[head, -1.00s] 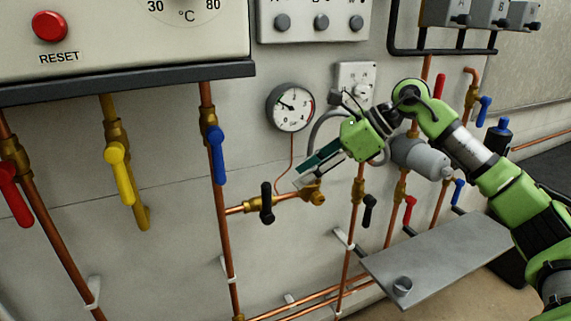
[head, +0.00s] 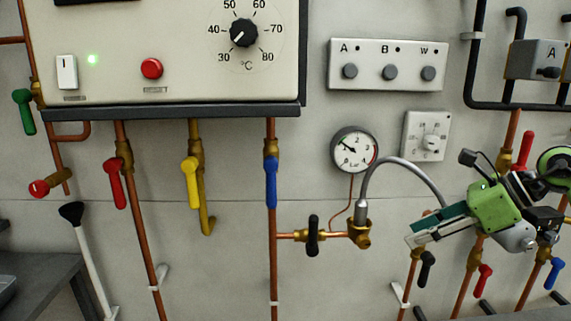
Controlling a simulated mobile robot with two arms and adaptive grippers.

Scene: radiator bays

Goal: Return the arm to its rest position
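My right gripper (head: 411,236) reaches in from the right edge, in front of the wall, with its fingers pointing left. Its teal and pale fingers look apart, with nothing seen between them. The fingertips are to the right of a brass valve fitting (head: 361,235) and look clear of it. A grey flexible hose (head: 399,163) rises from that fitting and arcs right. Its other end is hidden behind my gripper and arm. My green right arm (head: 556,163) is cut off by the right edge. My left gripper is out of view.
Copper pipes with a blue lever (head: 271,182), a yellow lever (head: 192,181) and a red lever (head: 115,183) run down the wall. A gauge (head: 354,149) and a dial box (head: 426,136) sit above the gripper. Small black (head: 427,269) and red (head: 483,281) levers are close below it.

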